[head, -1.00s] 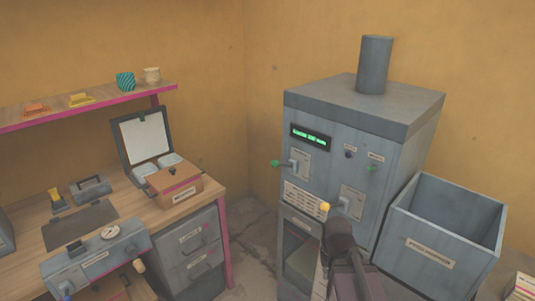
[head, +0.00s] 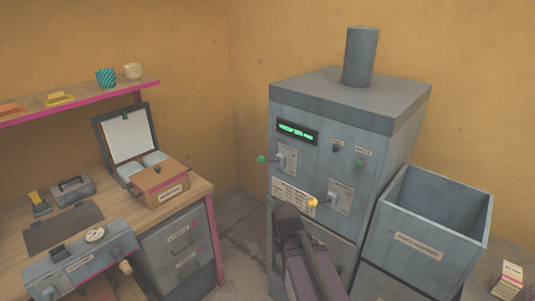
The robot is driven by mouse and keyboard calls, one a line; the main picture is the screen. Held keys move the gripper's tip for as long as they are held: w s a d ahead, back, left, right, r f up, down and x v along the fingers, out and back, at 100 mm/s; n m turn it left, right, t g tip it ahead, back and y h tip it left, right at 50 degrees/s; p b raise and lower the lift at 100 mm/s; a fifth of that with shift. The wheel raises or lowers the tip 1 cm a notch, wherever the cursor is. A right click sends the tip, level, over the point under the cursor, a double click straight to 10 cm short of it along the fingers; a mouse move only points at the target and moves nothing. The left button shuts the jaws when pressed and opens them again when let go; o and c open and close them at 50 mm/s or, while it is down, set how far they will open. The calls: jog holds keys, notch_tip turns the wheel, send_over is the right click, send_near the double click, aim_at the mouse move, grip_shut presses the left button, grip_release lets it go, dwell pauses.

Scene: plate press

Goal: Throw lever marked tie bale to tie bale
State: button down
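The grey press cabinet (head: 390,150) has two levers on its front, each on a pale plate. One lever has a green knob (head: 261,159) and points left, on the upper left. The other has a yellow knob (head: 313,203) and sticks out lower down, right of centre. The lettering on both plates is too small to read, so I cannot tell which is marked tie bale. My gripper (head: 289,217) is in front of the cabinet, just left of and below the yellow knob in the picture. Its fingers are hidden behind my wrist, and I cannot tell whether it touches anything.
A lit green display (head: 297,131) and small buttons sit above the levers. An open grey bin (head: 425,225) stands right of the cabinet. A wooden bench (head: 205,187) on the left carries an open case (head: 125,138) and tools. A floor gap separates bench and cabinet.

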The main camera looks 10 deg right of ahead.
jog(key=w+d+r+n+t+y+p, duration=0.1)
jog(key=w+d+r+n+y+p, duration=0.1)
jog(key=w+r+p, duration=0.6)
jog(key=w+d+r+n+t+y+p, duration=0.1)
jog(key=w+d+r+n+y+p, duration=0.1)
jog(key=w+r+p, duration=0.5)
jog(key=w+d+r+n+t+y+p, duration=0.1)
jog(key=w+d+r+p, duration=0.3)
jog(key=w+r+p, duration=0.4)
notch_tip(320, 180, up, 10)
jog(key=n+y+p, duration=0.1)
jog(key=p, duration=0.5)
jog(key=shift+w+t, duration=0.35)
jog(key=shift+t, duration=0.05)
jog(key=shift+f, duration=0.25)
jog(key=b, duration=0.5)
send_near(264, 157)
jog(key=shift+b+x, duration=3.1)
jog(key=shift+x, duration=0.8)
